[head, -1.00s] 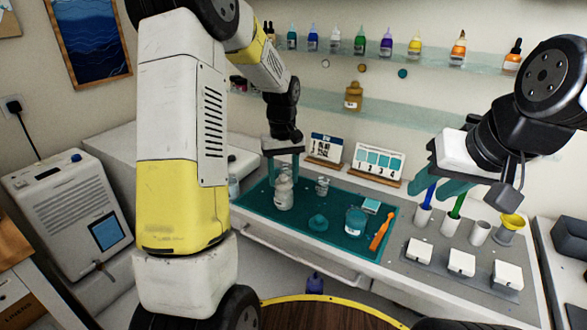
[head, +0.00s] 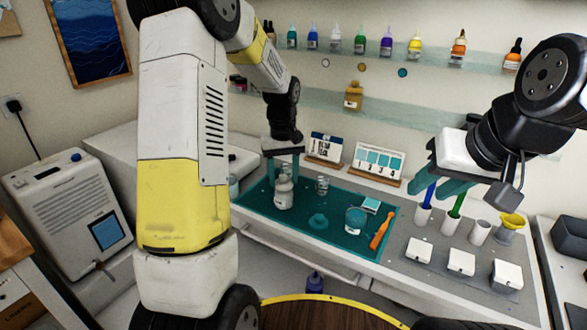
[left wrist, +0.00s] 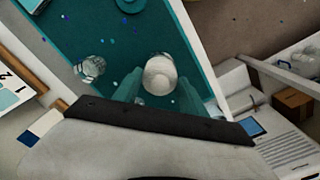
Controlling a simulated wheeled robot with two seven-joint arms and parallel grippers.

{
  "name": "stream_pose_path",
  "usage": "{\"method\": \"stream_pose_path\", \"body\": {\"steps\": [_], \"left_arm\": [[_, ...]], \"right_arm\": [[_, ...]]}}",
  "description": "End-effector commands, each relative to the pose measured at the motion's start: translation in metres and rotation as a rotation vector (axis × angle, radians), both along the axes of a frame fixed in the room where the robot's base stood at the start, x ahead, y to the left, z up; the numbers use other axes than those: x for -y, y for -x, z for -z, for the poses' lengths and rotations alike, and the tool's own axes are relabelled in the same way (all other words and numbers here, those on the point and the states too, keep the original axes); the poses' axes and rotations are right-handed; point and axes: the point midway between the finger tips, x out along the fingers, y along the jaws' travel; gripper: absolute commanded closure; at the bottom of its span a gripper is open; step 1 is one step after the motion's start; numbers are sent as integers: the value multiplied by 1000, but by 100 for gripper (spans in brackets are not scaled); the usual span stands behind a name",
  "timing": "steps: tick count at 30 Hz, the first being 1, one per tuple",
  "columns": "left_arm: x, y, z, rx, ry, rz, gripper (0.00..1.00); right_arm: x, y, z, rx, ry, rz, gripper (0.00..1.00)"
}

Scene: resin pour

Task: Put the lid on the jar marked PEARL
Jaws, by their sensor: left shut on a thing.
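A pale whitish jar (head: 284,195) is upright at the left part of the teal mat (head: 268,216). Its label is too small to read. My left gripper (head: 284,172) points down over it, its fingers closed about its narrower top; I cannot tell whether they hold a lid or the neck. In the left wrist view the round pale top (left wrist: 160,74) lies between the fingertips. A flat teal round piece (head: 318,221) lies mid-mat; a jar with teal contents (head: 356,220) stands to its right. My right gripper (head: 443,182) is open and empty above the coloured sticks.
A clear cup (head: 322,186) stands right of the pale jar. An orange tool (head: 380,230) lies at the mat's right end. Holders with a blue stick (head: 428,196) and a green stick (head: 457,204), a yellow funnel (head: 511,221) and white blocks (head: 461,262) stand further right.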

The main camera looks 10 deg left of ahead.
Motion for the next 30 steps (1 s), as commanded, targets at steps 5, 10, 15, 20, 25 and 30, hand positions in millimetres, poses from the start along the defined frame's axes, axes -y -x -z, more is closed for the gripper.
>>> {"method": "stream_pose_path", "body": {"steps": [5,10,15,20,25,30], "left_arm": [[0,0,0,0,0,1,88],[0,0,0,0,0,0,88],[0,0,0,0,0,0,26],[0,0,0,0,0,0,26],[0,0,0,0,0,0,4],[0,0,0,0,0,0,4]], "right_arm": [[0,0,0,0,0,0,64],[0,0,0,0,0,0,64],[0,0,0,0,0,0,64],[0,0,0,0,0,0,64],[0,0,0,0,0,0,64],[0,0,0,0,0,0,64]]}}
